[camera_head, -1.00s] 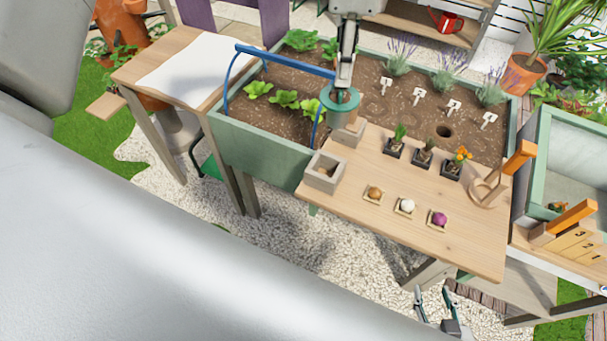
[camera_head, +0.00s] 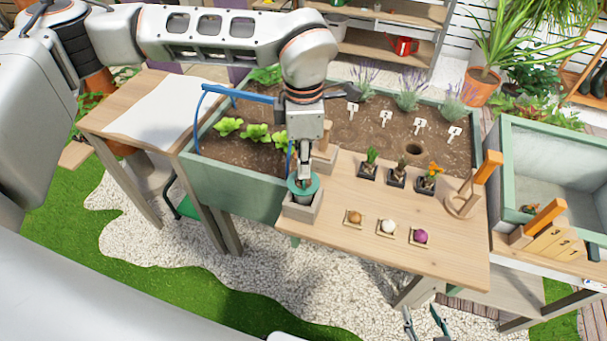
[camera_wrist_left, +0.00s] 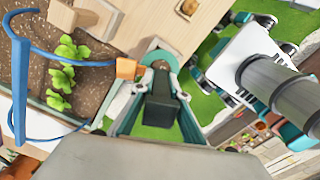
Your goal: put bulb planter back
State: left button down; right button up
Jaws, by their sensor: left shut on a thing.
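The bulb planter (camera_head: 304,187) has a teal round top and a grey metal barrel. My left gripper (camera_head: 304,172) points down and is shut on its top part. The planter is upright, with its barrel at the opening of the square grey holder (camera_head: 303,217) at the table's left corner. The lower end of the barrel is hidden, so I cannot tell how deep it is. In the left wrist view the planter's teal rim (camera_wrist_left: 160,57) shows between the fingers. My right gripper (camera_head: 424,322) is low at the bottom edge, fingers apart and empty.
A wooden block (camera_head: 325,160) stands just behind the holder. A blue hoop (camera_head: 240,95) arches over the planting bed (camera_head: 235,190) close to my left arm. Potted seedlings (camera_head: 397,178) and bulbs on small trays (camera_head: 386,229) lie to the right. A wooden-handled tool (camera_head: 487,167) stands farther right.

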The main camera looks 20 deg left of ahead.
pick_arm(q)
jog(key=shift+f, duration=2.3)
jog(key=c, duration=2)
grip_release()
jog(key=shift+o, duration=0.2)
notch_tip(320, 180, up, 12)
jog(key=shift+r, duration=0.15)
